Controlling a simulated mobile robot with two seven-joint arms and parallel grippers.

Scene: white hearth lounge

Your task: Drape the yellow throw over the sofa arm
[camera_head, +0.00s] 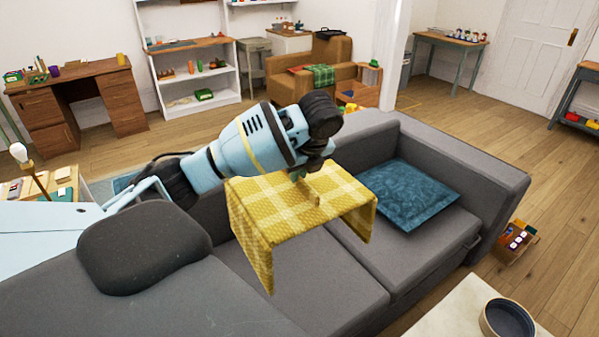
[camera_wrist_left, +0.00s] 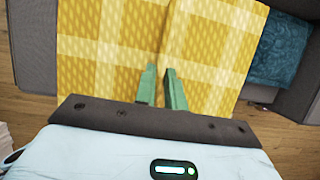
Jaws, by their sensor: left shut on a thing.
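The yellow checked throw (camera_head: 290,205) hangs from my left gripper (camera_head: 312,182) above the grey sofa's seat in the head view, its sides drooping down. My left gripper is shut on the throw near its middle. In the left wrist view the green fingers (camera_wrist_left: 162,90) pinch the throw (camera_wrist_left: 110,45), which spreads out beyond them. The sofa (camera_head: 340,258) is grey, and its far arm (camera_head: 465,155) stands to the right of the throw, apart from it. My right gripper is not in view.
A blue cushion (camera_head: 408,194) lies on the sofa between the throw and the far arm. A dark grey rounded cushion (camera_head: 143,248) is at the left. A pale table (camera_head: 445,318) with a dark bowl (camera_head: 508,319) stands in front. A small crate (camera_head: 515,242) sits on the floor beyond the arm.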

